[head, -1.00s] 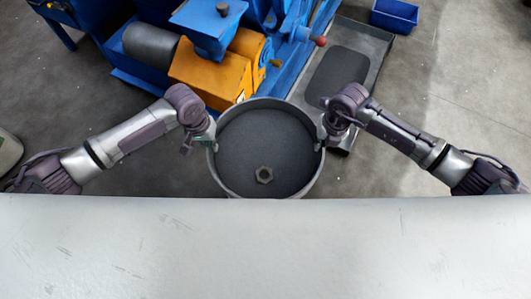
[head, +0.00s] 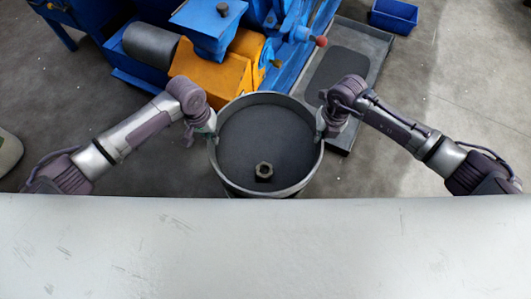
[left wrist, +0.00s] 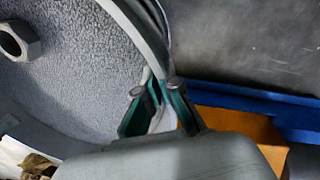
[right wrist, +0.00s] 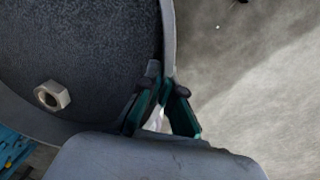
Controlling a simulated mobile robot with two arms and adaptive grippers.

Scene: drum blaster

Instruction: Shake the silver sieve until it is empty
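The silver sieve (head: 212,160) is a round pan with a pale metal rim and a dark grey mesh floor. It hangs between my two grippers in the head view. One hex nut (head: 264,170) lies in it near the side closest to me. The nut also shows in the left wrist view (left wrist: 18,40) and right wrist view (right wrist: 51,96). My left gripper (left wrist: 155,92) is shut on the sieve's rim at the left side. My right gripper (right wrist: 167,85) is shut on the rim at the right side.
A blue machine with an orange part (head: 215,72) stands just beyond the sieve on the left. A grey metal tray (head: 377,62) with a dark patch lies beyond it on the right. A blue bin (head: 394,15) sits at the back right. Concrete floor is clear on the right.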

